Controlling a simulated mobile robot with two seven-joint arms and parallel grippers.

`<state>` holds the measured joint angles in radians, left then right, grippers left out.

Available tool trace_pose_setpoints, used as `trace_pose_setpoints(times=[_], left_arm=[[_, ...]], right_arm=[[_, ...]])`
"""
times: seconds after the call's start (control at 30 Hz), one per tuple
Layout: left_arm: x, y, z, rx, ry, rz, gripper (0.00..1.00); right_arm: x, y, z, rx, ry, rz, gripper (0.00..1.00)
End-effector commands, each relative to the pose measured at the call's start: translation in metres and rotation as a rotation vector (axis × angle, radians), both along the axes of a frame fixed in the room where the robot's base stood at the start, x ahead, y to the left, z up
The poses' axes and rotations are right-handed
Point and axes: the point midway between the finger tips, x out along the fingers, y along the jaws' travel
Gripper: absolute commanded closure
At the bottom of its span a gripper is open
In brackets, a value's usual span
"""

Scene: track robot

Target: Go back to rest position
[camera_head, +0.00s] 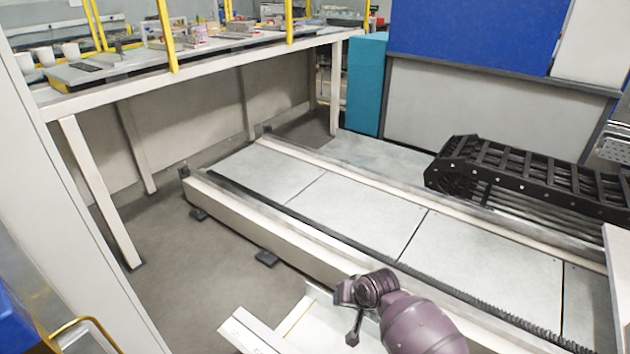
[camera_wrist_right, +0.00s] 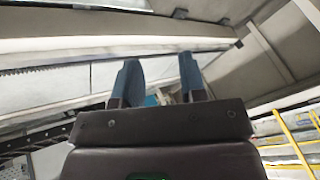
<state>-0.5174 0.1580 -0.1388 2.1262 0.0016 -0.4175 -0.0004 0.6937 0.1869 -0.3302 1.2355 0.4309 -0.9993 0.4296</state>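My right gripper (camera_wrist_right: 160,75) shows in the right wrist view. Its two dark blue fingers stand apart with a clear gap between them, and I see nothing held. Part of my purple right arm (camera_head: 415,320) comes in at the bottom right of the head view, over the near side of the floor track. The gripper's fingers cannot be made out there. My left gripper is in neither view.
A long floor track (camera_head: 370,215) with pale plates and raised rails runs diagonally. A black cable chain (camera_head: 530,175) lies on its far right. A workbench (camera_head: 215,62) with cups and small items stands at the back left. The grey floor (camera_head: 185,260) at left is clear.

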Motion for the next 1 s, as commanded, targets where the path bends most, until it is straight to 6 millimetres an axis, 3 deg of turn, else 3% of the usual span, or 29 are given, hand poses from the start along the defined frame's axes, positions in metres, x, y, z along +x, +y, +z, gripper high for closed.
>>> trace_pose_setpoints(times=[0.03, 0.17, 0.37, 0.7, 1.0], left_arm=[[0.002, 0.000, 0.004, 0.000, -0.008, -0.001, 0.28], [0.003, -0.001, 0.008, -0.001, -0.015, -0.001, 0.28], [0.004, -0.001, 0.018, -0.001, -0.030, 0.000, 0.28], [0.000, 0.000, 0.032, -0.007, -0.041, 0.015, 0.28], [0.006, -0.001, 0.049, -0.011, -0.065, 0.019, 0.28]], right_arm=[[0.000, -0.002, 0.016, -0.002, -0.094, 0.025, 0.62], [-0.009, -0.012, 0.047, -0.027, -0.321, 0.078, 0.62], [-0.045, -0.041, 0.086, -0.101, -0.587, 0.105, 0.62], [-0.137, -0.103, 0.128, -0.250, -0.811, 0.067, 0.62], [-0.236, -0.154, 0.136, -0.343, -0.786, -0.005, 0.62]])
